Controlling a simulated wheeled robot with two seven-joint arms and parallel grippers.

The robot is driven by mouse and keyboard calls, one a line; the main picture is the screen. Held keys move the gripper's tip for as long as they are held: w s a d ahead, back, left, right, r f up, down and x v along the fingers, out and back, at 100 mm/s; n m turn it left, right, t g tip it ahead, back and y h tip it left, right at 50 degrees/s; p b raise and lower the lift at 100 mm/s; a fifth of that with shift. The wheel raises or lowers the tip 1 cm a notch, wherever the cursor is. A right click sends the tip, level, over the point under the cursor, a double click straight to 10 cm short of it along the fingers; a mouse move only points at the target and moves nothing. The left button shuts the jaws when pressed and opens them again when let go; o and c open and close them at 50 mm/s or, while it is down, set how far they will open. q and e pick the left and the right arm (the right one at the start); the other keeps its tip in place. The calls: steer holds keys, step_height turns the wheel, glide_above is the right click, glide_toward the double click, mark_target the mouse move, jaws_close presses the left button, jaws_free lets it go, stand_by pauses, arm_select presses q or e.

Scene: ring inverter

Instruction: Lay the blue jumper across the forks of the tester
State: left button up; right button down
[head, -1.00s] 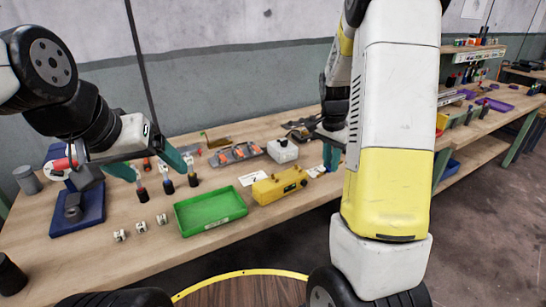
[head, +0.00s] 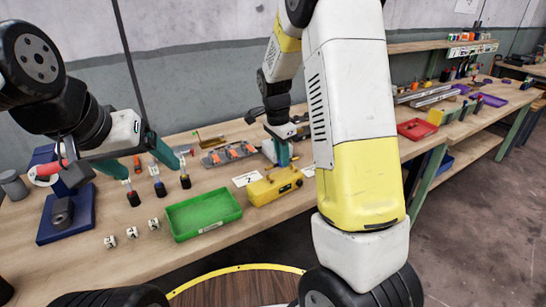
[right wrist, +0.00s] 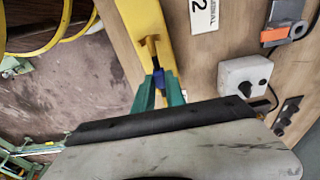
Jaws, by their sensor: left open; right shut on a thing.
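The yellow tester (head: 272,189) stands on the bench right of the green tray. In the right wrist view, the yellow tester (right wrist: 148,15) has a yellow fork (right wrist: 149,42) pointing toward my gripper. My right gripper (head: 283,158) is at the tester, fingers pointing down. It is shut on the blue jumper (right wrist: 158,77), of which only a small part shows between the teal fingers. The jumper is close to the fork; I cannot tell whether they touch. The second fork cannot be made out. My left gripper (head: 140,161) is open and empty, above the left part of the bench.
The green tray (head: 203,226) lies left of the tester. Several small black-based posts (head: 158,184) stand below my left gripper. A white box with a dark knob (right wrist: 246,84) and a label card (right wrist: 203,16) are near the tester. Small white blocks (head: 131,232) lie at the front edge.

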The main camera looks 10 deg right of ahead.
mark_target(278, 164)
steer(key=shift+f, duration=1.75)
steer(key=shift+f, duration=0.15)
steer(key=c, duration=1.4)
jaws_free()
step_height(278, 164, up, 12)
steer(key=a, duration=0.1)
steer(key=s+r+n+t+y, duration=0.1)
steer(key=s+r+n+t, duration=0.1)
steer(key=s+n, duration=0.3)
steer(key=s+r+n+t+y, duration=0.1)
steer(key=s+r+n, duration=0.3)
steer(key=s, duration=0.7)
steer(key=s+a+r+n+t+y, duration=0.1)
steer(key=s+r+n+t, duration=0.1)
steer(key=s+n, duration=0.3)
steer(key=shift+s+a+r+n+t+y, duration=0.15)
steer(key=shift+s+r, duration=0.1)
steer(key=shift+s, duration=0.3)
steer(key=shift+s+d+r+n+t+y, duration=0.1)
steer(key=shift+s+r, duration=0.2)
steer(key=shift+s, duration=0.25)
steer(key=shift+s+a+r+n+t+y, duration=0.15)
steer(key=shift+s+r, duration=0.1)
steer(key=shift+s, duration=0.3)
steer(key=shift+d, duration=0.1)
